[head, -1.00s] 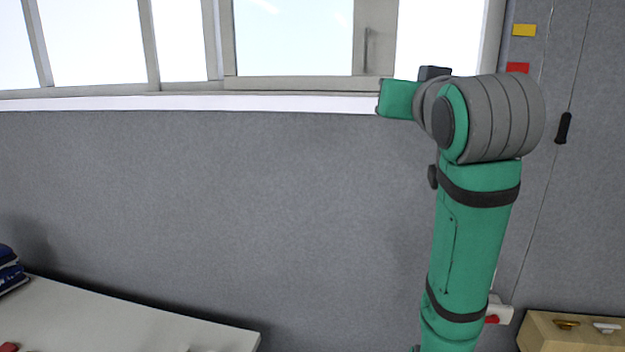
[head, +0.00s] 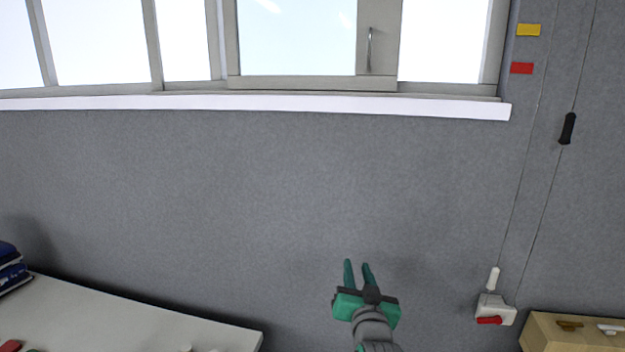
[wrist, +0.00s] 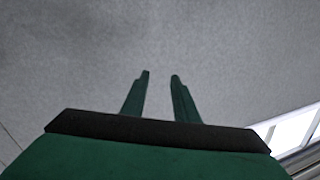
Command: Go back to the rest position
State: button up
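My green gripper (head: 358,272) is low in the head view, right of the middle, in front of the grey wall. Its two fingers point up and stand apart with nothing between them. In the wrist view, my gripper (wrist: 159,78) also shows both fingers apart and empty against the plain wall. Most of my arm is below the head view's lower edge.
A white table (head: 120,318) is at the lower left, with a dark blue item (head: 12,268) on it. A wooden box (head: 570,335) is at the lower right. A white wall box (head: 495,309) with a red part hangs nearby. Windows (head: 295,40) line the top.

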jog(key=s+a+f, duration=0.2)
jog(key=s+f, duration=0.3)
jog(key=f, duration=0.4)
jog(key=s+a+f, duration=0.3)
jog(key=s+f, duration=0.2)
jog(key=f, duration=0.4)
jog(key=s+a+f+g, duration=0.1)
jog(key=s+a+f, duration=0.1)
jog(key=s+f, duration=0.55)
jog(key=s+a+f+g, duration=0.15)
jog(key=s+f, duration=0.35)
jog(key=s, duration=0.6)
jog(key=s+a+r+n, duration=0.1)
jog(key=s+a+n, duration=0.1)
jog(key=s, duration=2.1)
jog(key=shift+s+a+r+n, duration=0.2)
jog(key=shift+r+n, duration=0.2)
jog(key=shift+n, duration=0.2)
jog(key=shift+w, duration=0.25)
jog(key=shift+s+d, duration=0.1)
jog(key=shift+s, duration=0.1)
